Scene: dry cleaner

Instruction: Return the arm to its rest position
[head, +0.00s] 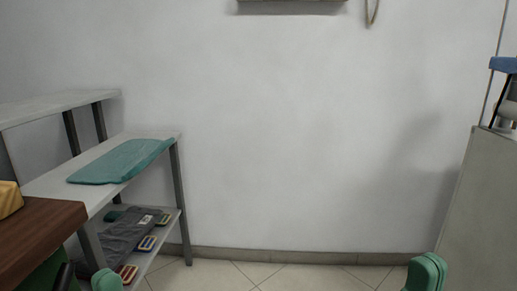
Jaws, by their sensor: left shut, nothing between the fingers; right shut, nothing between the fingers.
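My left gripper (107,281) shows only as a green tip at the bottom edge, in front of the lower shelf of the table on the left. My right gripper (427,273) shows at the bottom right as green fingers close together, in front of the floor and wall. Both are shut and empty. The rest of both arms is below the picture.
A table (160,140) on the left bears a flat teal board (122,161). Its lower shelf holds grey folded cloth (120,236) and several brushes (147,243). A brown wooden top (45,225) is nearer left. A grey cabinet (480,210) stands right. Tiled floor between is clear.

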